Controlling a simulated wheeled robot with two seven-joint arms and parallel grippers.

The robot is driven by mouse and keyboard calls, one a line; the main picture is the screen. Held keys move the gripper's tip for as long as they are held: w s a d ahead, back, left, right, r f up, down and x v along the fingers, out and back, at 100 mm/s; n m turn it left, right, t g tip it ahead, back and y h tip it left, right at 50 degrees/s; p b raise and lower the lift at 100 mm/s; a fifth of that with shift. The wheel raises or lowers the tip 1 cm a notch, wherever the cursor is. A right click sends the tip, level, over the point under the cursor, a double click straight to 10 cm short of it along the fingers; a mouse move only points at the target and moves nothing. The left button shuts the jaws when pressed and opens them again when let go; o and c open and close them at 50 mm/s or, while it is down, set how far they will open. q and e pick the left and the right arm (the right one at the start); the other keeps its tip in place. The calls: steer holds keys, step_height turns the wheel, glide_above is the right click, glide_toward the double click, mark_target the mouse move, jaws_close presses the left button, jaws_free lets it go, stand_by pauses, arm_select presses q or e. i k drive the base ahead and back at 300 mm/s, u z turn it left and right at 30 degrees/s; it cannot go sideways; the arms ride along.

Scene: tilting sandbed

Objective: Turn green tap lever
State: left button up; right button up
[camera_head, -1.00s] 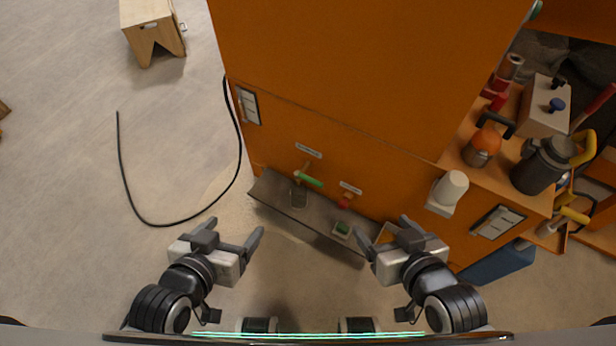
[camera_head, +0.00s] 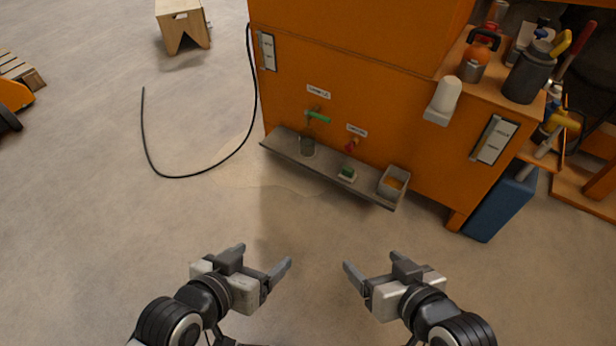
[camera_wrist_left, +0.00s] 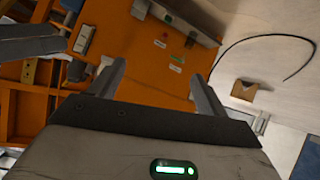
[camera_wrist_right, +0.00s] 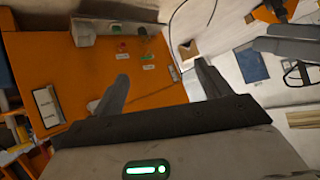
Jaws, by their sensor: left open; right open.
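The green tap lever (camera_head: 318,117) sticks out from the orange cabinet front (camera_head: 400,120), under a small white label. My left gripper (camera_head: 268,262) and my right gripper (camera_head: 369,268) are both open and empty, over the floor in front of the cabinet. Both are well apart from the lever.
A narrow grey shelf (camera_head: 330,172) runs below the taps, holding a green-topped item (camera_head: 347,174) and a grey bin (camera_head: 393,183). A white dispenser (camera_head: 443,100) juts out at right. A black hose (camera_head: 215,163) lies on the floor at left. Floor before the cabinet is clear.

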mark_target(307, 112)
steer(key=z, duration=0.3)
steer(key=i, duration=1.3)
steer(key=z, duration=0.55)
